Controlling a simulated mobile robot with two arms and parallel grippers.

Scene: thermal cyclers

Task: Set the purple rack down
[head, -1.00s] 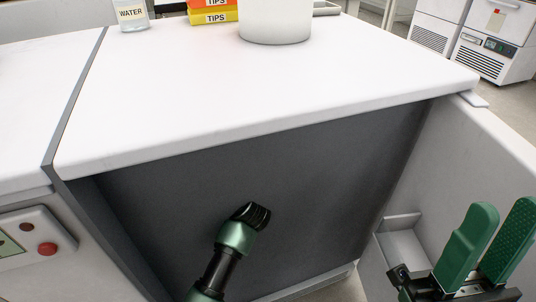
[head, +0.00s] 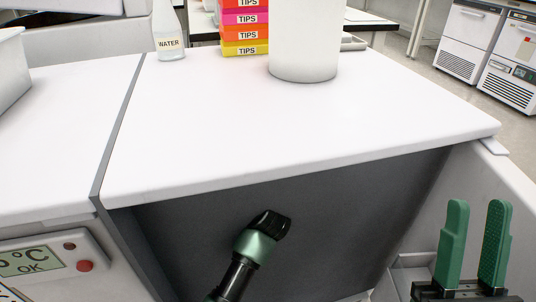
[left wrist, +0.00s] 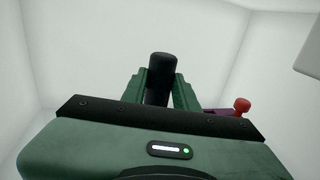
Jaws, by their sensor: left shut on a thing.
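In the left wrist view, my left gripper (left wrist: 160,85) is shut on a black upright post, which appears to be the handle of the purple rack (left wrist: 217,112). Only a small purple part of the rack shows, right of the fingers, with a red knob (left wrist: 242,105) above it. My gripper's body hides the rest. White walls surround it in that view. In the head view, my right gripper (head: 474,245) is open and empty at the lower right, its two green fingers pointing up.
A white bench (head: 290,130) has a wide clear top. At its back stand a water bottle (head: 168,35), stacked tips boxes (head: 245,30) and a white container (head: 303,40). A device with a display (head: 30,262) is at lower left. White appliances (head: 470,40) stand at far right.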

